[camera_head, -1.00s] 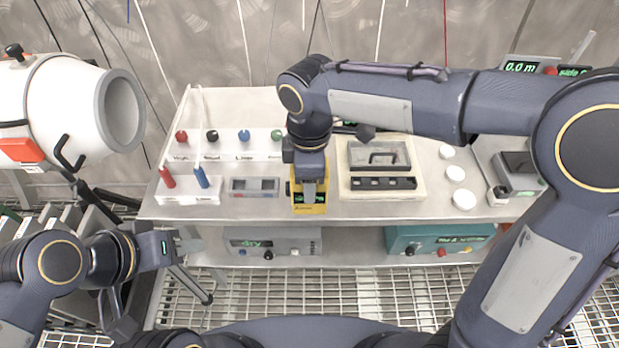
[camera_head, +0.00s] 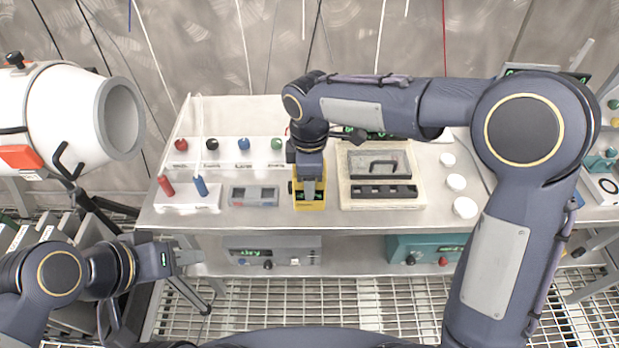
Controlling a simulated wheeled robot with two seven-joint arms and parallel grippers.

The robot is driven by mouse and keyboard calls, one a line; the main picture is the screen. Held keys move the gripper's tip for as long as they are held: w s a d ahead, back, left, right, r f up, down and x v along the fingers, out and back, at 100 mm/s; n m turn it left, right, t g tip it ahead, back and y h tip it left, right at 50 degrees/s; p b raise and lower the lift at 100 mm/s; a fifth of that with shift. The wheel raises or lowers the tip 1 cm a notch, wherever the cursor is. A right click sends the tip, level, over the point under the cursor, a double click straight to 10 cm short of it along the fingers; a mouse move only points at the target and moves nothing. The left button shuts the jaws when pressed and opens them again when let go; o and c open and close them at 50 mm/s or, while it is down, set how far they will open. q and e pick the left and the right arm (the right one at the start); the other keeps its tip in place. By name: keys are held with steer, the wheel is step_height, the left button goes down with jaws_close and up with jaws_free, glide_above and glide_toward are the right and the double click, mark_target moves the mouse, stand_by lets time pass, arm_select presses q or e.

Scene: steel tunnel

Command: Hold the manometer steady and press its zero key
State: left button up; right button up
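The manometer, a small yellow device (camera_head: 311,205), is at the front middle of the grey bench. My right gripper (camera_head: 309,190) points down right over it, with the wrist hiding its upper part and face. Whether the fingers grip it or only touch it cannot be seen, and its zero key cannot be made out. My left gripper (camera_head: 190,254) is in front of the bench's left front edge, well to the left of the manometer. Its pale fingers look apart, with nothing between them.
A grey box with a small window (camera_head: 254,194) stands just left of the manometer, and a cream tray (camera_head: 415,200) just right. Red and blue handles stand in a white holder (camera_head: 180,208). White discs (camera_head: 456,182) lie further right.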

arm_select(q)
steer(key=shift+f, duration=0.1)
arm_select(e)
steer(key=w+f, duration=0.5)
steer(key=shift+w, duration=0.4)
arm_select(q)
steer(key=shift+f+b, duration=0.35)
steer(key=shift+b, duration=0.1)
arm_select(e)
steer(key=shift+f, duration=0.55)
stand_by(0.9)
arm_select(q)
jaws_close()
stand_by(1.6)
